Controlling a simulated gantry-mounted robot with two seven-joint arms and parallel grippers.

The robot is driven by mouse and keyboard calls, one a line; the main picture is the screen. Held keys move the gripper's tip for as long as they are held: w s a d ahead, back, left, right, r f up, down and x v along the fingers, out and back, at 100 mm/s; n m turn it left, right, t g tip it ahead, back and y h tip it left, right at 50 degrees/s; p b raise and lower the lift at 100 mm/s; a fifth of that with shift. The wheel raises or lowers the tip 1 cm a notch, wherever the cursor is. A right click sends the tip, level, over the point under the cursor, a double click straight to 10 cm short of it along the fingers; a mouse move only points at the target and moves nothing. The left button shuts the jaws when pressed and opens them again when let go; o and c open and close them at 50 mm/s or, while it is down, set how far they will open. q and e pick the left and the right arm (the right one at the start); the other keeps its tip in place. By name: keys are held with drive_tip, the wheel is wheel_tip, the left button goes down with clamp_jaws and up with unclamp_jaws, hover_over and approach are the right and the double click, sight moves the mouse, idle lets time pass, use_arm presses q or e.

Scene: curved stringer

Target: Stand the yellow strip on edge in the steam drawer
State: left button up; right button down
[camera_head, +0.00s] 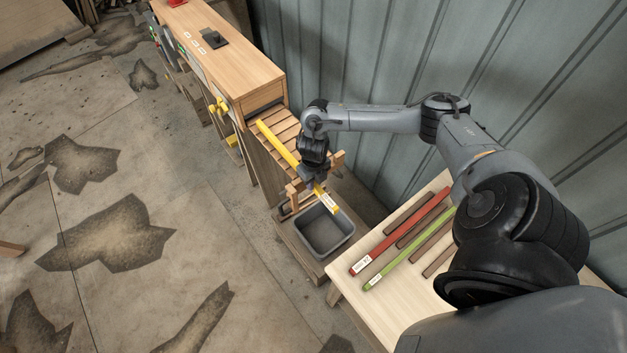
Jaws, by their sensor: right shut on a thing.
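The yellow strip (277,143) is long and thin, with a white label near its front end. It lies over the slatted wooden rack (285,125) at the front of the wooden cabinet, and its labelled end reaches over the grey bin. My right gripper (318,184) is shut on the yellow strip near the labelled end. The fingers partly hide the strip there. I cannot tell whether the strip touches the slats or is on edge. My left gripper is not in view.
A grey bin (324,232) stands below the rack's front end. A pale table (436,192) at right holds a red strip (400,231), a green strip (407,250) and several brown strips. The wooden cabinet (222,52) has yellow knobs. A corrugated wall (400,60) stands behind; the floor at left is open.

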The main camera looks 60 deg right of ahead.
drive_tip(key=shift+f, duration=0.35)
idle(0.4)
drive_tip(key=c, duration=0.9)
unclamp_jaws()
drive_tip(key=shift+c, duration=0.2)
